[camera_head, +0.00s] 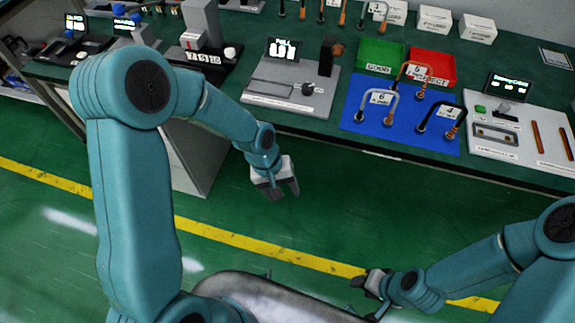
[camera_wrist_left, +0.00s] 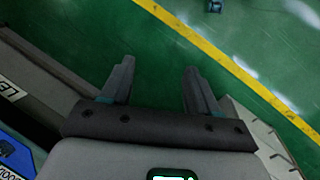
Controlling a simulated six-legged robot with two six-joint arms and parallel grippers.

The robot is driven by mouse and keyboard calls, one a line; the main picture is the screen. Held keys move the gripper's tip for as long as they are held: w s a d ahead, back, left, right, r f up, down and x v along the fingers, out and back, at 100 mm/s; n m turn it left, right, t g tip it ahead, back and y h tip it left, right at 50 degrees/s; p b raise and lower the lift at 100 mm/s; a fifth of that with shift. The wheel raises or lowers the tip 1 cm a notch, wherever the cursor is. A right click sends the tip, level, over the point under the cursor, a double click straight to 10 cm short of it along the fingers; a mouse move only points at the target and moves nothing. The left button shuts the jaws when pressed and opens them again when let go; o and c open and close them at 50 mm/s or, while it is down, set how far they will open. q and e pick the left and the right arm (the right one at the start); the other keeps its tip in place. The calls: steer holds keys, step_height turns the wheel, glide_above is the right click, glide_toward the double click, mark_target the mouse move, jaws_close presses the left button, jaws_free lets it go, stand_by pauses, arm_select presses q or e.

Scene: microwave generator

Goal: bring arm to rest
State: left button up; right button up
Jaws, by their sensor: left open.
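My left arm comes in from the left in the head view and bends down in front of the table. Its gripper (camera_head: 280,188) hangs over the green floor, clear of the table's front edge. In the left wrist view, the left gripper (camera_wrist_left: 158,75) has its two fingers apart with only floor between them, so it is open and empty. My right arm comes in at the lower right. Its gripper (camera_head: 366,284) is low, near the yellow floor line, and its jaws are too small to read.
The green table (camera_head: 300,30) crosses the back. It carries a blue mat (camera_head: 400,135) with handle-shaped parts, a green tray (camera_head: 382,55), a red tray (camera_head: 437,62), a grey panel (camera_head: 290,97) and a white panel (camera_head: 535,135). The floor (camera_head: 235,215) in front is clear.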

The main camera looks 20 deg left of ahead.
arm_select(q)
steer(key=s+d+f+m, duration=0.3)
steer(key=s+d+f, duration=0.1)
steer(key=s+f, duration=0.7)
steer(key=shift+s+h, duration=0.4)
steer(key=shift+s, duration=0.6)
